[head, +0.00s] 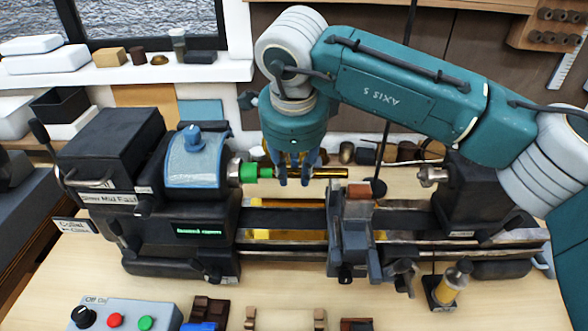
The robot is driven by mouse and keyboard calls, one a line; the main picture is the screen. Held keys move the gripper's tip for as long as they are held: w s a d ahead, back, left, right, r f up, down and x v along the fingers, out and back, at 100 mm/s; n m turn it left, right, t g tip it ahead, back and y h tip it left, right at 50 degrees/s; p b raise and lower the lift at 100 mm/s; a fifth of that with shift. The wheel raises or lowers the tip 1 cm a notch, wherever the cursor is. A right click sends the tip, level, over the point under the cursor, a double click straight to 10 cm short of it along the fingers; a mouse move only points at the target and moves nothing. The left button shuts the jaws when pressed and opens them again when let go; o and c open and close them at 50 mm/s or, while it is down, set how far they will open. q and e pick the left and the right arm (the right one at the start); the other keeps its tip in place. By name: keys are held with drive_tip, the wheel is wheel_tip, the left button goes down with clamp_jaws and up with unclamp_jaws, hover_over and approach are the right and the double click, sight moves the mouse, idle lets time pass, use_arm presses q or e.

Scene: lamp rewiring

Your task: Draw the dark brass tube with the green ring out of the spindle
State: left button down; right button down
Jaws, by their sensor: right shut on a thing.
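The dark brass tube (332,173) lies level along the lathe's axis, its free end pointing right. A green ring (250,171) is at its left end, right beside the metal nose of the spindle (234,172). I cannot tell whether any of the tube is still inside the spindle. My right gripper (294,181) reaches down from above and is shut on the tube, just right of the green ring. Its fingers hide a short stretch of the tube. My left gripper is out of view.
The lathe's tool post (352,215) stands below the tube's free end. The tailstock (468,195) stands to the right, with a gap before it. A control box (127,315) and small holders are at the front. A windowsill and wall are behind.

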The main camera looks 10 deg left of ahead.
sight(313, 176)
drive_tip(key=shift+w+d, duration=0.15)
drive_tip(key=shift+d, duration=0.1)
drive_tip(key=shift+w+d+b, duration=0.15)
drive_tip(key=shift+d+b, duration=0.35)
drive_tip(key=shift+d, duration=0.25)
drive_tip(key=shift+d, duration=0.1)
drive_tip(key=shift+w+d+b, duration=0.15)
drive_tip(key=shift+d+b, duration=0.2)
drive_tip(key=shift+d, duration=0.25)
drive_tip(key=shift+r, duration=0.1)
wheel_tip(313, 176, up, 7)
drive_tip(key=p, duration=0.4)
drive_tip(key=shift+r, duration=0.15)
idle(0.3)
